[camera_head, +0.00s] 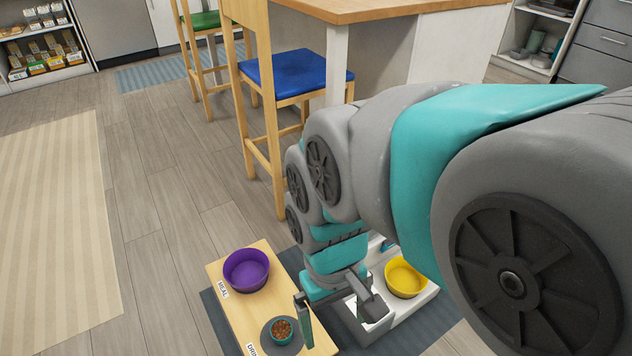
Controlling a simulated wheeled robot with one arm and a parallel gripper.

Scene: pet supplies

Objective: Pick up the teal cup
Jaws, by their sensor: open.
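The teal cup (283,331) is small and round and holds brown kibble. It stands upright on a dark grey round mat (268,345) at the near end of a low wooden stand. My gripper (337,314) is open, with its fingers pointing down and spread apart. Its left finger shows just right of the cup, and its other finger is over the white tray side. No object shows between the fingers. I cannot tell how high the fingertips are or whether the left one touches the cup.
A purple bowl (246,270) sits on the wooden stand (262,251), labelled MEAL. A yellow bowl (405,277) sits in a white tray (424,294) on the right. A blue-seated stool (293,75) and a counter (370,11) stand behind.

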